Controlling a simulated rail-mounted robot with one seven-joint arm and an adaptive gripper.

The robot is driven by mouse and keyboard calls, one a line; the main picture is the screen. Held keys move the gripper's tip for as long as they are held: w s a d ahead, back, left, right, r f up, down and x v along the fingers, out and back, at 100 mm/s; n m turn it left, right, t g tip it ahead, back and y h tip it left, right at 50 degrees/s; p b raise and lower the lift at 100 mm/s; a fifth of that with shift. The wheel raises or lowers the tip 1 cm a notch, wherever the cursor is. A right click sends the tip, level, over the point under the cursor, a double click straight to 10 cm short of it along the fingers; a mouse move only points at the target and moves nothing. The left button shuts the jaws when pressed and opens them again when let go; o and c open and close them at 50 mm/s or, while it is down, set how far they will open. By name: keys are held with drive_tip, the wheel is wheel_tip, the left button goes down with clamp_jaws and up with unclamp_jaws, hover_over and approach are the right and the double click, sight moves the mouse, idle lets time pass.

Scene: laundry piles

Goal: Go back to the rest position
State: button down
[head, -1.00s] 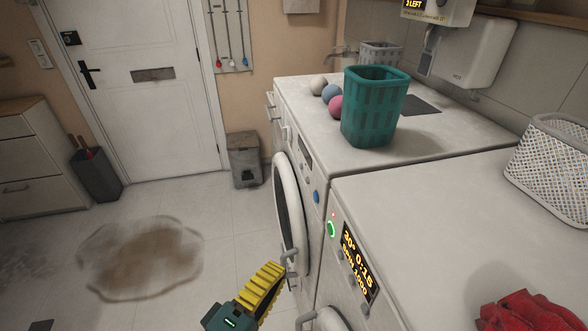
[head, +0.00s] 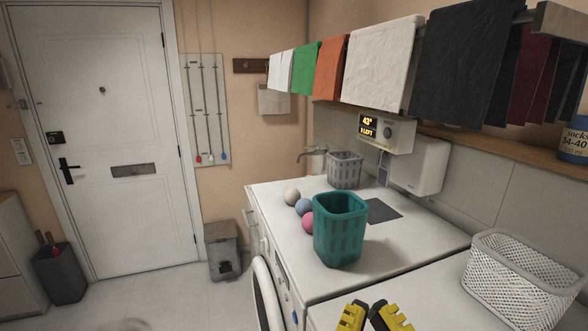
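My gripper (head: 367,311) shows at the bottom edge of the head view, with two yellow ribbed fingers close to each other. Only the finger ends are in the picture, over the front washing machine's top (head: 325,312). Nothing shows between the fingers, but how far apart they stand is hard to judge. The rest of the gripper is cut off below.
A teal basket (head: 340,232) stands on the rear machine (head: 415,236) beside three balls (head: 303,206). A white wire basket (head: 520,280) is at right. Clothes (head: 380,62) hang above a shelf. Open floor (head: 165,300) lies left, before the white door (head: 100,130).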

wheel_tip(320, 180, up, 29)
drive_tip(key=p, duration=2.6)
drive_tip(key=shift+r+p, duration=0.15)
drive_tip(key=shift+p, duration=0.15)
